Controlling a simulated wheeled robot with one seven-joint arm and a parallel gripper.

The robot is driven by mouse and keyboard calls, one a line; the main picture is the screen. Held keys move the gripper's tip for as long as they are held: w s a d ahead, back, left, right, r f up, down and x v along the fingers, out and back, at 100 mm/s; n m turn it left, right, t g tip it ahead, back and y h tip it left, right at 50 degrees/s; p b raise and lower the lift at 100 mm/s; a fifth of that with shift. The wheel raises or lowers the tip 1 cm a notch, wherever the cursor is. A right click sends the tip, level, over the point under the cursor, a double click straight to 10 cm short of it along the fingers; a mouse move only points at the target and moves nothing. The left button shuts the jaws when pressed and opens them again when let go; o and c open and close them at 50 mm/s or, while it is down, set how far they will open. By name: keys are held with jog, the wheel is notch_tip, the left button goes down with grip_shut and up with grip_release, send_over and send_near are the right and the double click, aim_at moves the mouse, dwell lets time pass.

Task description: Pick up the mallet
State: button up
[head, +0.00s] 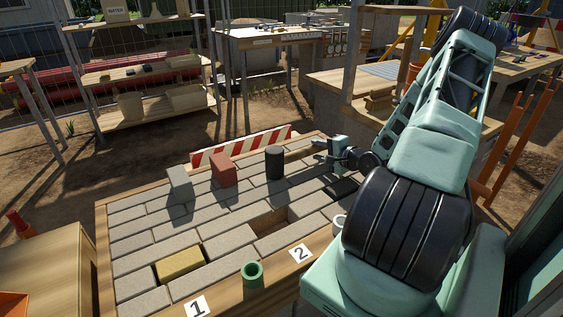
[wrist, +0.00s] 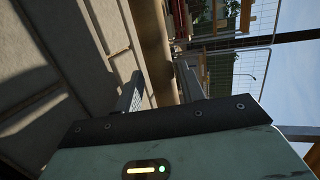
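No mallet with a clear handle shows. A black upright cylinder (head: 274,163) stands on the paved table (head: 101,225) near its back edge; it may be the mallet's head, but I cannot tell. A flat dark patch or object (head: 342,188) lies below my gripper; I cannot tell what it is. My gripper (head: 318,150) is above the back right of the table, to the right of the black cylinder and apart from it. In the wrist view its two fingers (wrist: 158,78) are spread with nothing held between them. The cylinder is not visible in the wrist view.
A grey block (head: 178,185) and a red brick (head: 223,170) stand left of the cylinder, before a red-and-white striped board (head: 242,146). A yellow paver (head: 179,262) and an empty recess (head: 268,221) are nearer. A green tube (head: 252,275) stands at the front edge.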

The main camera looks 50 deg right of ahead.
jog(key=x, duration=0.4)
jog(key=shift+w+d+b, duration=0.15)
jog(key=shift+w+b, duration=0.15)
grip_shut()
jog(key=shift+r, duration=0.1)
notch_tip(320, 180, up, 10)
jog(key=p, duration=0.2)
